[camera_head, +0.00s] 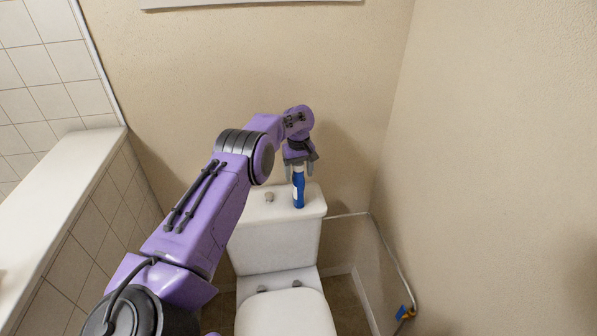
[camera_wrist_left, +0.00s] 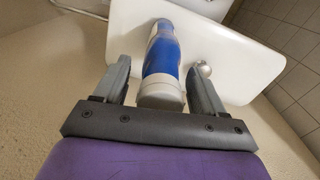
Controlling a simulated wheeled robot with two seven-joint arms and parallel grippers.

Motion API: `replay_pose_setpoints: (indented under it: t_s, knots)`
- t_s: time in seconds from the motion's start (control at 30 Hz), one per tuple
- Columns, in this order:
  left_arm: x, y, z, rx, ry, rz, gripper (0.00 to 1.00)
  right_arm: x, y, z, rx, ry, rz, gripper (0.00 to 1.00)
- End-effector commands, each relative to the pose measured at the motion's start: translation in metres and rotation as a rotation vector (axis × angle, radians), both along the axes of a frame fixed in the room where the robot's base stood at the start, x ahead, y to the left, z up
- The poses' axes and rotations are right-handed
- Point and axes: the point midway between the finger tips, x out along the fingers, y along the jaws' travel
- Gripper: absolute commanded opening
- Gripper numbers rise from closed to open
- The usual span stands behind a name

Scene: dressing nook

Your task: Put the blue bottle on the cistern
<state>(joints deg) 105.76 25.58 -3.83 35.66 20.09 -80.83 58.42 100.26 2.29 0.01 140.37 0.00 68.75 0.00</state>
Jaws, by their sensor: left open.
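The blue bottle (camera_head: 299,190) stands upright on the white cistern (camera_head: 262,224), right of the flush button. In the left wrist view the bottle (camera_wrist_left: 162,55), blue and white with a pale cap, rises between the fingers, its base against the cistern lid (camera_wrist_left: 232,62). My left gripper (camera_head: 299,170) is above the bottle, pointing down, with its fingers on either side of the bottle's top. In the left wrist view the gripper (camera_wrist_left: 160,85) is open, with gaps between the fingers and the bottle. My right gripper is out of view.
A round flush button (camera_head: 269,197) sits on the lid left of the bottle. The toilet's closed seat lid (camera_head: 284,314) is in front. A tiled ledge (camera_head: 60,205) runs along the left, and bare walls stand behind and right. A blue and orange item (camera_head: 405,312) is low at right.

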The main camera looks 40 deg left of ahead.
Motion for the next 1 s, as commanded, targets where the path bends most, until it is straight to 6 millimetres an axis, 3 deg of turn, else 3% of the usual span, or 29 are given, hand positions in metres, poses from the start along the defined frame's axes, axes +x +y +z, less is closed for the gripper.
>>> replay_pose_setpoints:
  t_s: [0.17, 0.4, 0.6, 1.0]
  knots:
    - [0.001, 0.0, 0.02, 0.001, -0.006, -0.001, 0.7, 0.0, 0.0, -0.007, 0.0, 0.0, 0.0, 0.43]
    - [0.001, 0.0, 0.083, 0.001, -0.005, 0.0, 0.7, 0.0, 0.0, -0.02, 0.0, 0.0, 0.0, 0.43]
    - [0.0, 0.0, 0.118, 0.001, -0.002, 0.0, 0.7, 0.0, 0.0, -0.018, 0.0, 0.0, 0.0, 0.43]
    - [0.001, -0.002, 0.122, 0.001, 0.001, 0.0, 0.7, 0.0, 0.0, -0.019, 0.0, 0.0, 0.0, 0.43]
